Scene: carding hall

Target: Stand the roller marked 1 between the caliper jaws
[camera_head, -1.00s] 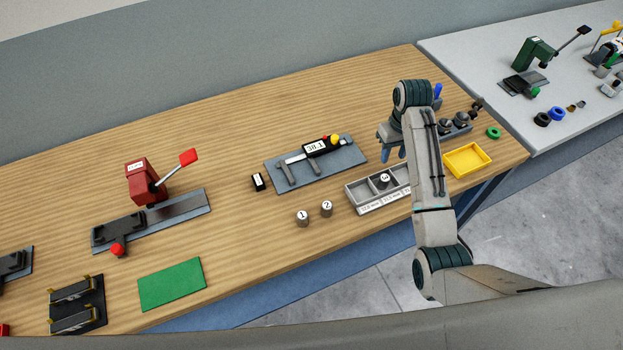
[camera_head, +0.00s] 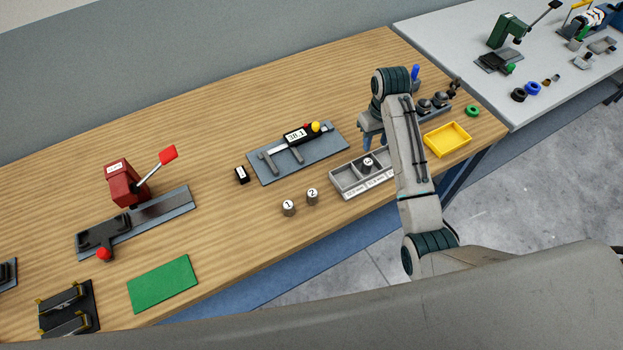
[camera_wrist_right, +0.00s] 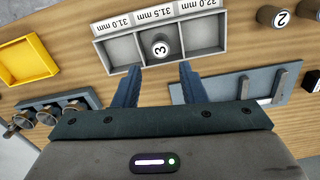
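The roller marked 1 (camera_head: 288,208) stands upright on the wooden bench, beside the roller marked 2 (camera_head: 312,196). The caliper (camera_head: 295,137) lies on a grey plate behind them. Its display reads 38.1, its jaws (camera_head: 268,162) are apart, and nothing stands between them. The roller marked 3 (camera_head: 367,163) stands in the middle, 31.5 mm compartment of the grey tray (camera_wrist_right: 100,52). My right gripper (camera_wrist_right: 160,82) is open and empty over the bench behind the tray. In the head view my right arm hides part of the tray. My left gripper is not in view.
A small black block (camera_head: 242,175) stands left of the caliper plate. A yellow tray (camera_head: 447,140) and a dark holder (camera_wrist_right: 50,112) with several knobs are right of the grey tray. A red lever press (camera_head: 128,183) and green mat (camera_head: 162,284) are at left. Bench around rollers 1 and 2 is clear.

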